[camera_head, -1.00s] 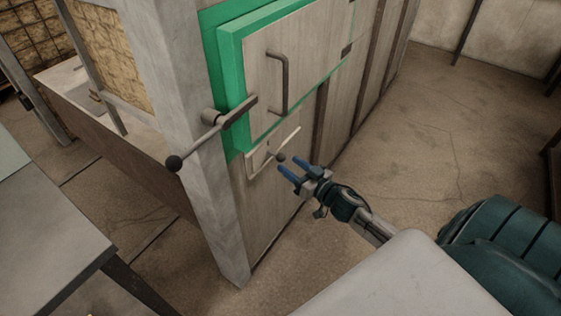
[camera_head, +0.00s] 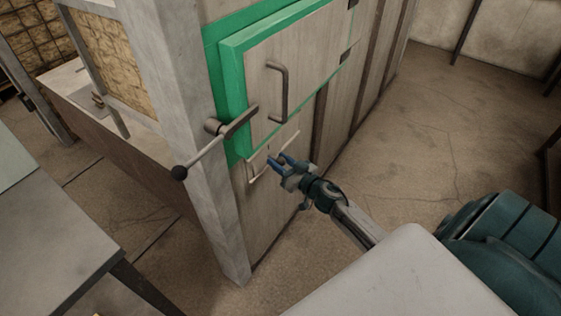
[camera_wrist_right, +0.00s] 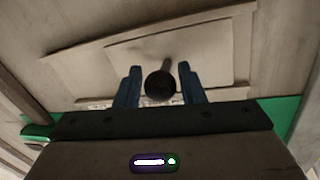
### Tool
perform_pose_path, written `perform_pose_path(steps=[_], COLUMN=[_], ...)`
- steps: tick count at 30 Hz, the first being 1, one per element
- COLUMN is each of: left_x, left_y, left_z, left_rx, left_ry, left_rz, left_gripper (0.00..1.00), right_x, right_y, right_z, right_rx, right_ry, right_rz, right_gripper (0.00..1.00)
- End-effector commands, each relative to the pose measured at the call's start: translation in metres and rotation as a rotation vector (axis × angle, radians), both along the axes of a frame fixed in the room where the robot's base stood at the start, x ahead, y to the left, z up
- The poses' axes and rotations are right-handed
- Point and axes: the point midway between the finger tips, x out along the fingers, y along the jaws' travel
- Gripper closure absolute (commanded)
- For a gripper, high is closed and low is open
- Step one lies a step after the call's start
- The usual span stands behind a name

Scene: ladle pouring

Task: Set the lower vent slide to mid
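The lower vent slide (camera_head: 255,172) is a pale plate low on the cabinet wall, below the green-framed door. It also shows in the right wrist view (camera_wrist_right: 205,55), with a dark ball knob (camera_wrist_right: 160,85) on a short stem. My right gripper (camera_head: 277,160) is at the slide; in the right wrist view its two blue fingers (camera_wrist_right: 160,88) stand apart on either side of the knob. Narrow gaps seem to show beside the knob, so the fingers look open around it. In the head view the gripper hides the knob. My left gripper is in neither view.
The green-framed door (camera_head: 235,75) with its bar handle (camera_head: 278,92) is just above the slide. A lever with a black ball end (camera_head: 180,172) sticks out to the left. A grey table (camera_head: 50,235) stands at lower left. Open floor (camera_head: 420,150) lies at right.

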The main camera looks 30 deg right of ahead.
Motion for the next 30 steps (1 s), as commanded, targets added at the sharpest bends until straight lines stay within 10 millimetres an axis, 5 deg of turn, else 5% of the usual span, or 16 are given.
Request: perform_pose_path(steps=[1,5,10,17,26,27,30], left_x=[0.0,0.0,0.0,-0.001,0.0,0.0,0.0], left_y=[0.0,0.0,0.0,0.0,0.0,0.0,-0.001], left_z=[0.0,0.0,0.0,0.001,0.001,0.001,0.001], left_rx=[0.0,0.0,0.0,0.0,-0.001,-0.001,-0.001], left_ry=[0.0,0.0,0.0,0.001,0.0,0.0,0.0], left_rz=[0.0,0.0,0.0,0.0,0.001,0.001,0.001], left_gripper=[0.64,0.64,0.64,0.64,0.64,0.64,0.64], right_x=[0.0,0.0,0.002,0.014,0.015,0.015,0.015], right_y=[0.0,0.0,-0.005,-0.035,-0.037,-0.037,-0.037], right_z=[0.0,0.0,0.0,0.0,0.001,0.001,0.001], right_rx=[0.0,0.0,-0.002,-0.003,0.0,0.0,0.0], right_ry=[0.0,0.0,0.001,-0.001,-0.002,-0.002,-0.001], right_rz=[0.0,0.0,0.0,0.0,0.0,0.0,0.0], right_gripper=[0.75,1.0,1.0,1.0,1.0,0.66,0.51])
